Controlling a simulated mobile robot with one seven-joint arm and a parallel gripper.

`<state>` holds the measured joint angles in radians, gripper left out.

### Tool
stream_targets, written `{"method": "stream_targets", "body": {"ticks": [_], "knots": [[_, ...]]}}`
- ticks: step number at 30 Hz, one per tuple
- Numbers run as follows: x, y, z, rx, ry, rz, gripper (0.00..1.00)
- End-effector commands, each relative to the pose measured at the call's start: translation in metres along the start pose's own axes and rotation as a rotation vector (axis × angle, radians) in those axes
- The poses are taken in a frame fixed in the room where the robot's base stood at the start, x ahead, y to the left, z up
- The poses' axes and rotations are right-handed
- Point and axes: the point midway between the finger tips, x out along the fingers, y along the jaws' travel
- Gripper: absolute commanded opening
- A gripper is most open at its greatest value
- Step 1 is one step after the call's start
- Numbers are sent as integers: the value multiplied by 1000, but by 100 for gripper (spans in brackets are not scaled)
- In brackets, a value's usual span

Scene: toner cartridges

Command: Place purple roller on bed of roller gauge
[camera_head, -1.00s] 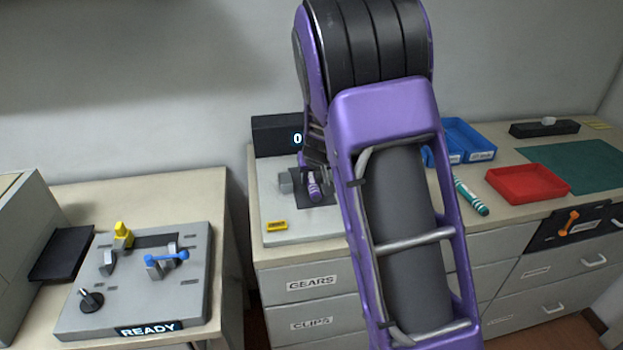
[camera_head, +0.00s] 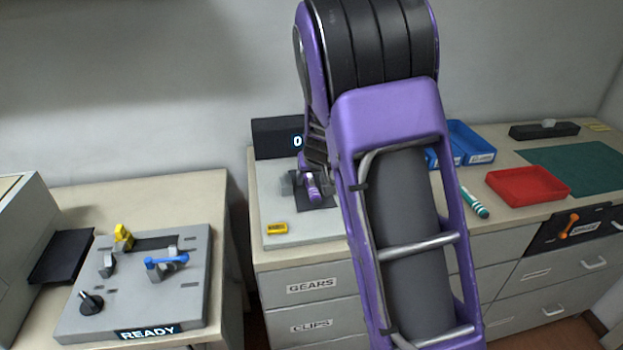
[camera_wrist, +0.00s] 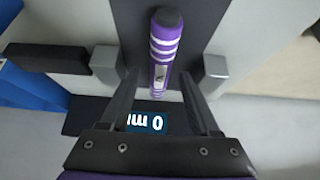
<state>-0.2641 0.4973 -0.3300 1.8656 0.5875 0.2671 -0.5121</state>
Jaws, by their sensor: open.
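The purple roller (camera_wrist: 164,55) with white bands lies on the dark bed (camera_wrist: 120,22) of the roller gauge, in the wrist view. It points toward my gripper (camera_wrist: 165,85), whose open fingers stand on either side of its near end, apart from it. Grey blocks of the gauge flank the bed. In the head view the purple roller (camera_head: 313,187) shows on the gauge (camera_head: 285,232), partly hidden by my arm. The gauge's display (camera_wrist: 150,122) reads 0 mm.
A yellow block (camera_head: 277,228) sits on the gauge's front left. A green roller (camera_head: 474,203), blue bins (camera_head: 468,150) and a red tray (camera_head: 527,186) stand to the right. On the left is a grey fixture (camera_head: 135,290) marked READY, holding a blue-handled part (camera_head: 166,260).

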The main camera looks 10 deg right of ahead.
Motion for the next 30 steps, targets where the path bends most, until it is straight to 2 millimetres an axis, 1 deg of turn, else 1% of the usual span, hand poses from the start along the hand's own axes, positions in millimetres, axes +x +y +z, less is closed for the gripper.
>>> {"method": "stream_targets", "body": {"ticks": [1, 6, 9, 12, 15, 21, 30], "knots": [[-12, 0, -2, 1, 4, -1, 63], [-51, -1, -2, -1, 4, -3, 63], [-71, -2, -2, -1, 4, -3, 63], [-88, -1, -1, -2, 4, -3, 63], [-100, -1, -1, -1, 3, -2, 63], [-110, 0, 0, 2, 0, -1, 63], [-110, 0, 0, 0, 0, 0, 63]]}}
